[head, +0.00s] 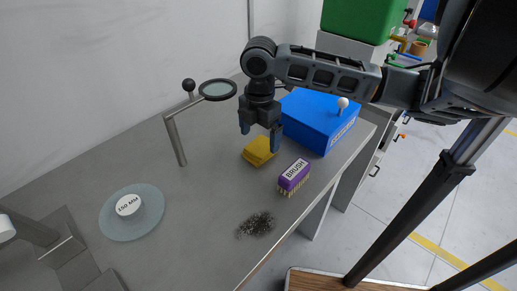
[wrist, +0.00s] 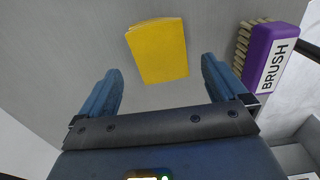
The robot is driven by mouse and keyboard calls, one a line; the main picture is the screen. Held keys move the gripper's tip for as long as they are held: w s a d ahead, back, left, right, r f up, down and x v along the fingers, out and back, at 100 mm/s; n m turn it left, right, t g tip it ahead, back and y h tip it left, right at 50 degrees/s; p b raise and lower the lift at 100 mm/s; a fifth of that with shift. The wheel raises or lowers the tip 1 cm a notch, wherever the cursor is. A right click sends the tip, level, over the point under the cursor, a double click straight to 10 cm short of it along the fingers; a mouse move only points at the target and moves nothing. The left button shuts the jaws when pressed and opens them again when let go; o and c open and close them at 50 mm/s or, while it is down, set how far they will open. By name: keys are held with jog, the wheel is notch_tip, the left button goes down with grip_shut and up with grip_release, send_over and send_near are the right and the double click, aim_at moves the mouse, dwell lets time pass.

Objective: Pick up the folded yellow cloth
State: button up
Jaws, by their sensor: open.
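The gap in height to the cloth is hard to tell.
A purple brush (head: 294,175) stands close to the cloth, and shows right of it in the wrist view (wrist: 272,55). A blue box (head: 318,122) is behind on the right. Dark shavings (head: 256,225), a round plate (head: 131,213) and a lens stand (head: 176,140) are also on the table.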

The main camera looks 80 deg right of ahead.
aim_at(260, 146)
jog(key=shift+s+f+p, duration=0.1)
jog(key=shift+f+p, duration=0.2)
jog(key=shift+f, duration=1.85)
jog(key=c, duration=1.1)
